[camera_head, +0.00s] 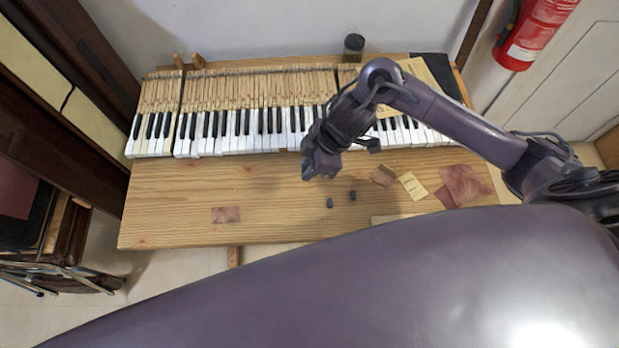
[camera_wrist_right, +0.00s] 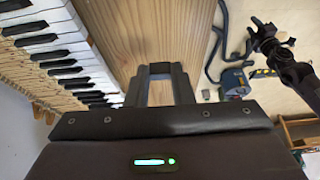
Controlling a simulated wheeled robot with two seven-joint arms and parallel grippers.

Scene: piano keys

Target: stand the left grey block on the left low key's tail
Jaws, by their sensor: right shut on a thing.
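My right gripper (camera_head: 307,172) is over the wooden board, just in front of the white keys. In the wrist view the right gripper (camera_wrist_right: 160,82) is shut on a small grey block (camera_wrist_right: 160,71), which spans the fingertips above the board. The head view does not show the held block clearly. Two small dark grey blocks (camera_head: 330,203) (camera_head: 352,195) rest on the board in front of the gripper. The piano keys (camera_head: 235,143) have pale wooden tails (camera_head: 250,88) behind them. I cannot tell which key is the low one. My left gripper (camera_wrist_right: 266,38) shows small in the wrist view.
Brown and yellow paper pieces (camera_head: 412,186) (camera_head: 466,184) lie on the board's right, and a small brown piece (camera_head: 225,215) on its left. A dark jar (camera_head: 353,47) stands behind the keys.

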